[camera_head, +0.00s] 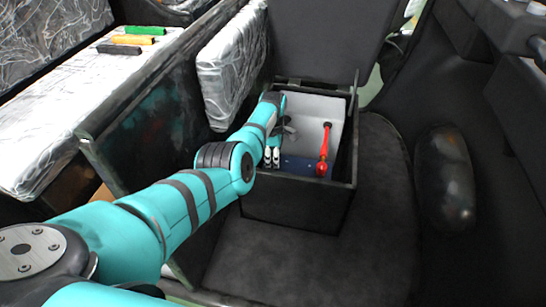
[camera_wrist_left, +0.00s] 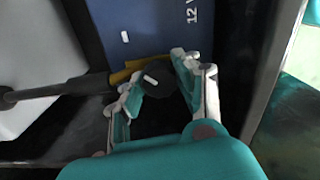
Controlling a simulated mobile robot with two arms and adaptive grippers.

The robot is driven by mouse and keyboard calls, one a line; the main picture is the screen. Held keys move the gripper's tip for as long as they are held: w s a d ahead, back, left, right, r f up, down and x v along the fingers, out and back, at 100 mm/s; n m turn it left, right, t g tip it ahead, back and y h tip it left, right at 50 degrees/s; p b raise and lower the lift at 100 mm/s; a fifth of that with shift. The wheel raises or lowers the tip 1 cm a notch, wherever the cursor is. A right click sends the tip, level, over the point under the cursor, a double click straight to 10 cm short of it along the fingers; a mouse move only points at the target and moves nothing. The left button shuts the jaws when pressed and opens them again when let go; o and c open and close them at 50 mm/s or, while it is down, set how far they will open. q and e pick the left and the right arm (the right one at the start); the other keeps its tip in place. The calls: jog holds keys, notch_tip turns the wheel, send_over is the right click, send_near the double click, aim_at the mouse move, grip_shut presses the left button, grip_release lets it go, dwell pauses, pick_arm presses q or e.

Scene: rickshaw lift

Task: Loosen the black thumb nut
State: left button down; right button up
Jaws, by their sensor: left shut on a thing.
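The black thumb nut (camera_wrist_left: 158,92) is round and dark with a small white mark on top. In the left wrist view it sits between the two fingers of my left gripper (camera_wrist_left: 157,84), which is shut on it. A brass-coloured clamp (camera_wrist_left: 132,72) lies beside the nut, by the blue battery (camera_wrist_left: 150,28) marked "12 V". In the head view my left gripper (camera_head: 272,157) reaches down into the open black box (camera_head: 297,205); the nut cannot be made out there. My right gripper is not in view.
A thick black cable (camera_wrist_left: 50,92) runs left from the clamp. The box walls leave little room around my gripper. Green, orange and black bars lie on the bench (camera_head: 85,90).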

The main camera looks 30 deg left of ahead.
pick_arm(q)
jog(key=c, duration=1)
grip_release()
jog(key=shift+a, duration=0.1)
jog(key=shift+o, duration=0.3)
jog(key=shift+r, duration=0.15)
notch_tip(320, 180, up, 12)
